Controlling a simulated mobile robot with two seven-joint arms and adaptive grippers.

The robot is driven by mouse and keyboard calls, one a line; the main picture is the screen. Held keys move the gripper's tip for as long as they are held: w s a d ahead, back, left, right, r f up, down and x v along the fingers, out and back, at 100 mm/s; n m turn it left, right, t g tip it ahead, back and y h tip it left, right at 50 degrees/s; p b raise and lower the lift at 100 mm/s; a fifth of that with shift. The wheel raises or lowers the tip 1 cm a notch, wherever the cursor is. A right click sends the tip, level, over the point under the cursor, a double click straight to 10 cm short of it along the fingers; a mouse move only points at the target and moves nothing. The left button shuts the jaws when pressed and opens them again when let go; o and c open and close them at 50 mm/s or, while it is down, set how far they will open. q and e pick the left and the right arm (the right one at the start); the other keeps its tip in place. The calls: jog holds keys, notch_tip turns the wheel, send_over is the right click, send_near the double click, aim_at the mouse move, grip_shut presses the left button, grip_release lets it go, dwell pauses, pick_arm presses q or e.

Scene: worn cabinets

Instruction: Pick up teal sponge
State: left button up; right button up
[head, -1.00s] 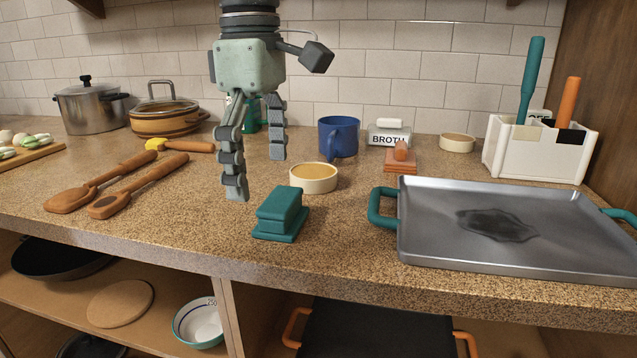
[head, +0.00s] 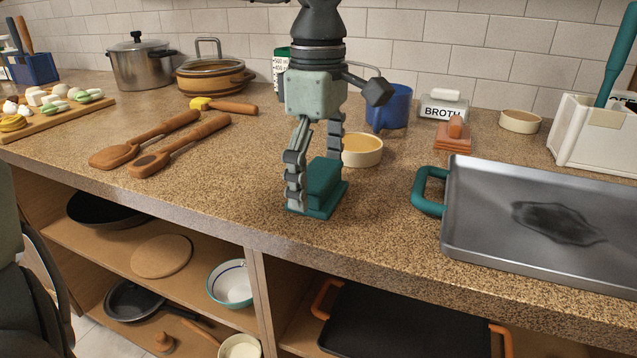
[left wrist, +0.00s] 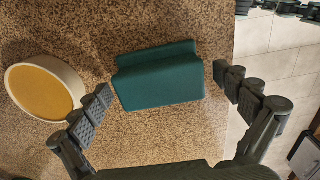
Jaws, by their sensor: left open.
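The teal sponge (head: 324,184), a block on a wider flat base, sits on the speckled counter near its front edge. My left gripper (head: 314,182) points down over it in the head view, open, with one finger in front of part of it. In the left wrist view the sponge (left wrist: 160,78) lies between the two spread fingertips of the left gripper (left wrist: 163,83), with gaps on both sides. I cannot tell whether either finger touches it.
A round dish with a yellow-orange top (head: 362,150) stands close behind the sponge. A metal tray (head: 480,235) with teal handles lies to the right. Two wooden utensils (head: 180,147) lie to the left. A blue mug (head: 393,105) stands farther back.

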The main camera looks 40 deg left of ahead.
aim_at(319, 171)
pick_arm(q)
jog(key=c, duration=1.1)
jog(key=shift+r, duration=0.15)
jog(key=shift+r, duration=0.2)
notch_tip(319, 171, up, 4)
jog(key=shift+f, duration=0.15)
jog(key=s+a+r, duration=0.1)
jog(key=s+r, duration=0.1)
jog(key=s, duration=0.1)
jog(key=s+a+r+b, duration=0.1)
jog(key=s+a+r, duration=0.1)
jog(key=s, duration=0.2)
jog(key=s+a+r, duration=0.2)
jog(key=s, duration=0.1)
jog(key=shift+s+r, duration=0.25)
jog(key=shift+r, duration=0.1)
pick_arm(e)
jog(key=r, duration=0.1)
jog(key=w+r, duration=0.1)
jog(key=r, duration=0.1)
jog(key=w+r, duration=0.1)
jog(key=shift+w+a+r, duration=0.1)
jog(key=shift+a+r, duration=0.15)
